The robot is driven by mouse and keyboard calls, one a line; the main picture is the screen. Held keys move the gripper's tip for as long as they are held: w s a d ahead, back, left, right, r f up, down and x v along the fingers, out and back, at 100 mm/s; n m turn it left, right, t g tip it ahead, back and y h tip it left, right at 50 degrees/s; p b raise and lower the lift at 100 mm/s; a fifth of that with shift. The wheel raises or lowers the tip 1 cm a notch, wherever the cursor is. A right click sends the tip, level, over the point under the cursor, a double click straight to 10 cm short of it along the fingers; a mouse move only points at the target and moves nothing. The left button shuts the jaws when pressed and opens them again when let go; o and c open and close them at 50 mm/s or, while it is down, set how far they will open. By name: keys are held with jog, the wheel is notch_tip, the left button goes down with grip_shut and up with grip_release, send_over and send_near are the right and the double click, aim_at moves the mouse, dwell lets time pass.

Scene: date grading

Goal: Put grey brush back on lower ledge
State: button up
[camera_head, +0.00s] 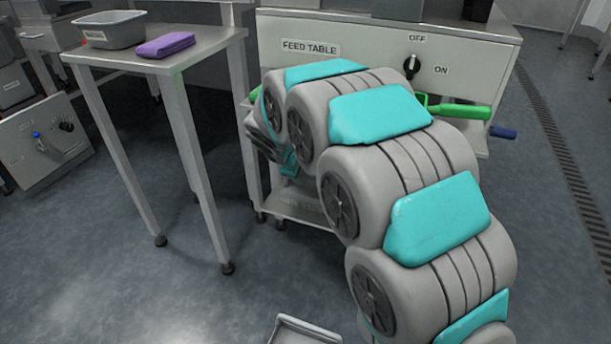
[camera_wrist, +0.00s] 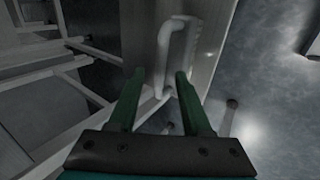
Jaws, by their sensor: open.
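I cannot make out the grey brush in either view. The feed table (camera_head: 385,45) stands behind my arm in the head view, and a low shelf (camera_head: 300,207) with an unreadable label shows under it, partly hidden by my arm. In the wrist view my gripper (camera_wrist: 160,82) is open, with two dark green fingers apart and nothing clearly held. A pale U-shaped handle (camera_wrist: 188,22) lies just beyond and between the fingertips, against a pale panel. I cannot tell whether the fingers touch it. In the head view my arm hides most of the gripper.
A green handle (camera_head: 460,111) and a blue handle (camera_head: 503,133) stick out right of my arm by the feed table. A steel side table (camera_head: 190,58) at left bears a grey tub (camera_head: 110,32) and a purple cloth (camera_head: 165,45).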

jog(key=v, duration=0.6)
jog(key=s+d+r+m+g, duration=0.2)
jog(key=s+d+m+g, duration=0.35)
jog(key=s+d, duration=1.1)
jog(key=s+f+m+g+y, duration=0.1)
jog(key=s+m, duration=0.7)
jog(key=s, duration=1.7)
jog(key=shift+s+a+f+g+y+p, duration=0.25)
jog(key=shift+f+g+y+p, duration=0.1)
jog(key=shift+g+y, duration=0.5)
jog(key=shift+w, duration=0.1)
